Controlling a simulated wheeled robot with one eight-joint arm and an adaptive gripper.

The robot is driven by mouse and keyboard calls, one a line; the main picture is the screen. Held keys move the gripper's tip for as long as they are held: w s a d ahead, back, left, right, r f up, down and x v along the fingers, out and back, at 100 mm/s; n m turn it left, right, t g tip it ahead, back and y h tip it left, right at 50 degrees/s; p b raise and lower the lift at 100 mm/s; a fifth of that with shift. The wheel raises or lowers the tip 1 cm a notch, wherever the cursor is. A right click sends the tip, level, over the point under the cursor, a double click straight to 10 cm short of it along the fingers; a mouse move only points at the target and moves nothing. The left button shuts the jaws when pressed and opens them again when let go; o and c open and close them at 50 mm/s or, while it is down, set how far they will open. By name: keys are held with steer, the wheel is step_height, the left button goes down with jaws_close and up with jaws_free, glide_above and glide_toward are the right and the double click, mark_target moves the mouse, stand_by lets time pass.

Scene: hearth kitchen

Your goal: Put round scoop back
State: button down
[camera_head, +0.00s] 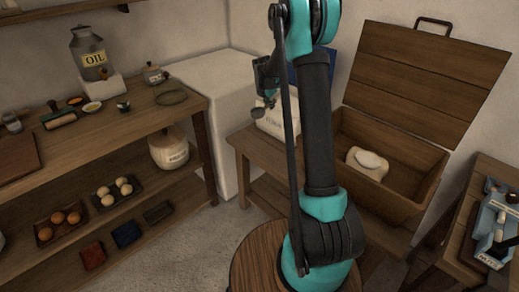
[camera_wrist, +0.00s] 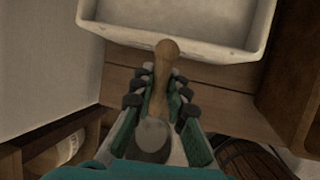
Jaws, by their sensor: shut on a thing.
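The round scoop has a wooden handle and a grey round bowl (camera_wrist: 152,138); in the wrist view the handle (camera_wrist: 163,75) points up the picture. My gripper (camera_wrist: 160,95) is shut on the handle, its fingers on both sides. In the head view my gripper (camera_head: 268,92) is raised over the small bench, with the dark scoop (camera_head: 259,112) below it. A white open bin (camera_wrist: 172,42) lies just ahead of the handle end in the wrist view. In the head view it is the lettered flour bin (camera_head: 268,125), partly hidden by my arm.
The bin stands on a wooden bench (camera_head: 247,149). An open wooden chest (camera_head: 405,160) with a pale sack (camera_head: 367,162) is to the right. A blue caddy (camera_head: 492,232) stands at far right.

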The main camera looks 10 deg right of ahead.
step_height(320, 180, down, 20)
steer(key=shift+r, duration=0.1)
stand_by(0.5)
steer(key=c, duration=1.5)
jaws_free()
steer(key=s+a+r+m, duration=0.1)
steer(key=s+r+m, duration=0.4)
steer(key=s+r, duration=1)
steer(key=s+r+m+y, duration=0.1)
steer(key=s+r+m, duration=0.1)
steer(key=s+m, duration=0.8)
steer(key=s+r+m+y, duration=0.1)
steer(key=s+m, duration=0.8)
steer(key=s, duration=1.2)
steer(key=shift+a+r+m, duration=0.4)
steer(key=shift+r, duration=0.1)
